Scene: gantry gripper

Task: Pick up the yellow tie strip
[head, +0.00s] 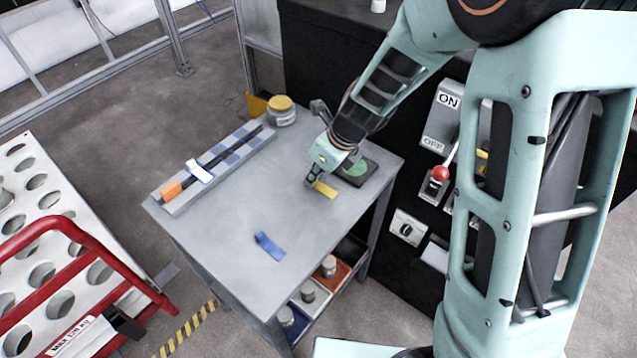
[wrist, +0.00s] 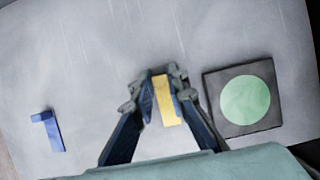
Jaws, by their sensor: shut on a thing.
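The yellow tie strip (head: 326,189) is a small flat piece on the grey table (head: 230,255), near its right side. In the wrist view the yellow tie strip (wrist: 164,101) lies lengthwise between my gripper's two fingers. My gripper (head: 313,187) points down at the strip in the head view. In the wrist view my gripper (wrist: 164,82) has its fingers closed in on both long sides of the strip. I cannot tell whether the strip is raised off the table.
A black pad with a green disc (wrist: 246,100) lies right of my gripper. A blue bent strip (head: 269,246) lies toward the front. A long grey rail with an orange block (head: 171,190) and a yellow-lidded jar (head: 281,110) are at the left and back. The table's middle is clear.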

